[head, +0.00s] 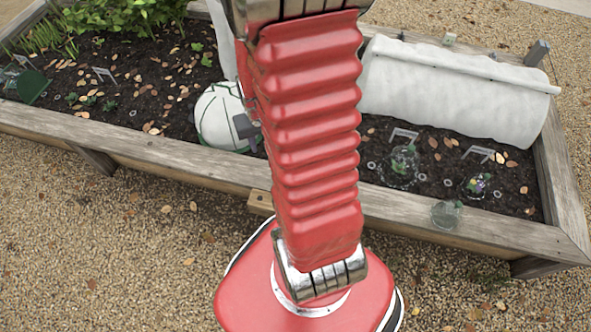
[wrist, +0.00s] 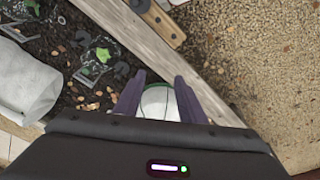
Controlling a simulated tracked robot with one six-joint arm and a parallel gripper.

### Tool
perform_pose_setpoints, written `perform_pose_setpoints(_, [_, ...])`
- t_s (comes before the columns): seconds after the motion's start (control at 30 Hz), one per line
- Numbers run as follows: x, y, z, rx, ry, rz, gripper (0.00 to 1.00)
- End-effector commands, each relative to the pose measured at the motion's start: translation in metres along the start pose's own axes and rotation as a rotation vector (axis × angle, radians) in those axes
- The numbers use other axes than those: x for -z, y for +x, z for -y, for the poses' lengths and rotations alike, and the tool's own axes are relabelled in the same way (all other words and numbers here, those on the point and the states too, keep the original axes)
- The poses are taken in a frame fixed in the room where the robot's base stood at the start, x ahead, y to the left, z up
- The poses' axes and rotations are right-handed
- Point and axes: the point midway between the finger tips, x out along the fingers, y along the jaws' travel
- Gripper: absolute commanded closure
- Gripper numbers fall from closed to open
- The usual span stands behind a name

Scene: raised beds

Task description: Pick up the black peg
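I cannot pick out the black peg with certainty. In the wrist view a small dark piece (wrist: 139,5) shows at the top edge, by the bed's rail, and may be the peg. My gripper (wrist: 161,77) is open, its two purple-grey fingers apart with nothing visibly held. Beyond the fingers is a white dome with green lines (wrist: 158,103), seen also in the head view (head: 217,116). That dome stands on the soil behind the front rail. My red arm covers the middle of the head view, and most of my gripper is hidden there.
The raised bed's wooden front rail (head: 160,152) runs across, with a small wooden block (head: 260,202) on its outer side. A long white cover (head: 455,88) lies at the back right. Clear cloches over plants (head: 403,163) stand at the right. Gravel in front is open.

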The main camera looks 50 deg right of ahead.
Motion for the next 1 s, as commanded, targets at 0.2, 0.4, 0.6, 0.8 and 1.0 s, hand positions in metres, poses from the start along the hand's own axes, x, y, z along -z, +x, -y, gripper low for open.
perform_pose_setpoints(0.2, [-0.022, 0.053, -0.036, -0.012, 0.091, 0.059, 0.63])
perform_pose_setpoints(0.4, [-0.050, 0.097, -0.063, -0.019, 0.170, 0.104, 0.63])
perform_pose_setpoints(0.6, [-0.085, 0.138, -0.086, -0.021, 0.248, 0.148, 0.63])
perform_pose_setpoints(0.8, [-0.109, 0.162, -0.097, -0.021, 0.297, 0.172, 0.63])
perform_pose_setpoints(1.0, [-0.114, 0.166, -0.099, -0.021, 0.305, 0.176, 0.63])
